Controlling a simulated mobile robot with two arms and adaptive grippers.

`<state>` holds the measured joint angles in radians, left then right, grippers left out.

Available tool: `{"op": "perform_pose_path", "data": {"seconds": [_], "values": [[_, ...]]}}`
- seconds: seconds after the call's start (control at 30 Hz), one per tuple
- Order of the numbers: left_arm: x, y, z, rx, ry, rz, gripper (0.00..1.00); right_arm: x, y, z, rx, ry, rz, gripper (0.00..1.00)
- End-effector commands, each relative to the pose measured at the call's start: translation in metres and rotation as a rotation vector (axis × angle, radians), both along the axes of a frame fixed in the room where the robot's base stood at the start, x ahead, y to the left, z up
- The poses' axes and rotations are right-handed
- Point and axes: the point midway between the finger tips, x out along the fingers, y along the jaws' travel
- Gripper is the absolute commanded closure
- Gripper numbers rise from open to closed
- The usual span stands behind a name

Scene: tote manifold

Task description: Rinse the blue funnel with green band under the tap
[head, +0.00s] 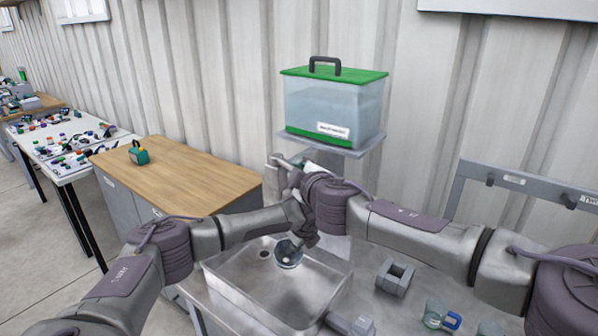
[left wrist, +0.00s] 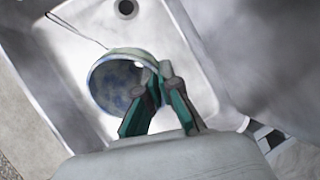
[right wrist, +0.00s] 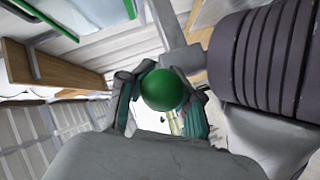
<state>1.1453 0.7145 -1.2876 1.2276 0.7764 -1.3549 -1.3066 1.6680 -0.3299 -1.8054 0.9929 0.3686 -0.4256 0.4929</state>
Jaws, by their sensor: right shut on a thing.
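The blue funnel (head: 289,254) is tilted over the sink in the head view. In the left wrist view its round mouth (left wrist: 118,84) shows a mottled blue inside and a pale green edge. My left gripper (left wrist: 163,72) is shut on its rim. My right gripper (right wrist: 170,85) is shut on a round green knob (right wrist: 168,90), behind the sink and below the tank. A grey post (right wrist: 172,32) runs up from near the knob. The tap is mostly hidden by my right arm in the head view. A thin line runs beside the funnel in the left wrist view; I cannot tell whether it is water.
The metal sink (head: 228,282) has a drain hole (left wrist: 126,8). A green-lidded tank (head: 333,103) stands on a shelf behind. A grey block (head: 394,277) and a blue-and-clear part (head: 437,315) lie right of the sink. A wooden-topped cabinet (head: 180,178) is at left.

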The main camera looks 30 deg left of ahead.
Motion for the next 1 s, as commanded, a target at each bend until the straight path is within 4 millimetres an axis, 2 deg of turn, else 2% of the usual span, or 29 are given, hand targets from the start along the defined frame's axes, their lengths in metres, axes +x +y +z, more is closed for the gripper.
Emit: {"op": "perform_pose_path", "data": {"seconds": [0.1,0.13,0.23,0.27,0.7,0.83,1.0], "values": [[0.0,0.0,0.0,0.0,0.0,0.0,1.0,-0.001,0.0,-0.002,-0.002,0.002,0.002,1.0],[0.0,0.0,0.0,0.0,0.0,0.0,1.0,-0.001,0.0,-0.002,-0.002,0.002,0.002,0.69],[0.0,0.0,0.0,0.0,0.0,0.0,1.0,0.0,0.0,-0.002,-0.002,0.002,0.002,0.52],[0.0,0.0,0.0,0.0,0.0,0.0,1.0,0.0,0.0,-0.002,-0.002,0.002,0.002,0.5],[0.0,0.0,0.0,0.0,0.0,0.0,1.0,-0.001,-0.002,0.0,-0.001,0.002,0.001,0.5],[0.0,0.0,0.0,0.0,0.0,0.0,1.0,-0.007,-0.01,0.001,-0.001,0.004,0.002,0.5],[0.0,0.0,0.0,0.0,0.0,0.0,1.0,-0.023,-0.029,0.006,0.001,0.005,0.001,0.5]]}}
